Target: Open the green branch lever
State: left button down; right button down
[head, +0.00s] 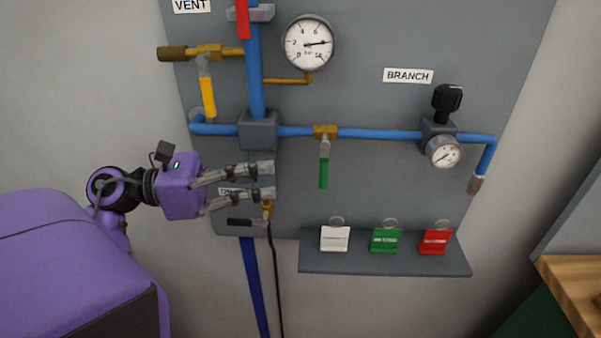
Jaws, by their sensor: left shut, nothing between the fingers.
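The green branch lever (324,173) hangs straight down from a brass valve (325,132) on the horizontal blue branch pipe (380,134). It stands at right angles to that pipe. My left gripper (268,181) is to the left of the lever, at about its height in the picture, with its fingers pointing right. It is shut with nothing held, and a gap separates it from the lever. It partly covers a small label and the brass fitting below. My right gripper is not in view.
A yellow lever (208,98) and a red lever (242,20) are on the upper left pipes. A pressure gauge (308,43) is above, and a regulator with a black knob (447,98) is at right. A shelf (385,264) below holds white, green and red tags. A black-handled valve (243,222) sits below my gripper.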

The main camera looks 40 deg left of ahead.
aim_at(321, 174)
pick_arm(q)
jog(key=x, duration=0.6)
jog(key=shift+r+p, duration=0.1)
jog(key=shift+p, duration=0.25)
jog(key=shift+w+d, duration=0.4)
